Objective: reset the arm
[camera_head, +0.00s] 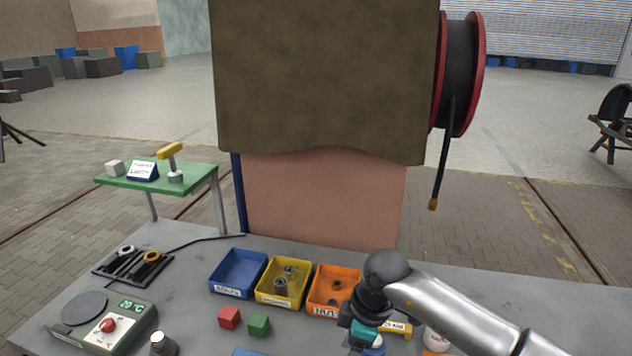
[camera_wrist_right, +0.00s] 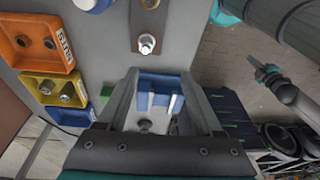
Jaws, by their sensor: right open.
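My right arm comes in from the right in the head view, and its gripper (camera_head: 364,334) is over the front right of the grey workbench, partly hidden by its own wrist. In the right wrist view the right gripper (camera_wrist_right: 160,76) has its two fingers spread wide apart. A blue holder (camera_wrist_right: 160,88) with two pale pins shows between the fingers, and no held object is visible.
Blue (camera_head: 238,272), yellow (camera_head: 283,279) and orange (camera_head: 334,291) bins stand mid-bench. A red cube (camera_head: 229,317) and a green cube (camera_head: 259,325) lie in front. A device with a red knob (camera_head: 107,325) is at left. A cable reel (camera_head: 460,75) hangs behind.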

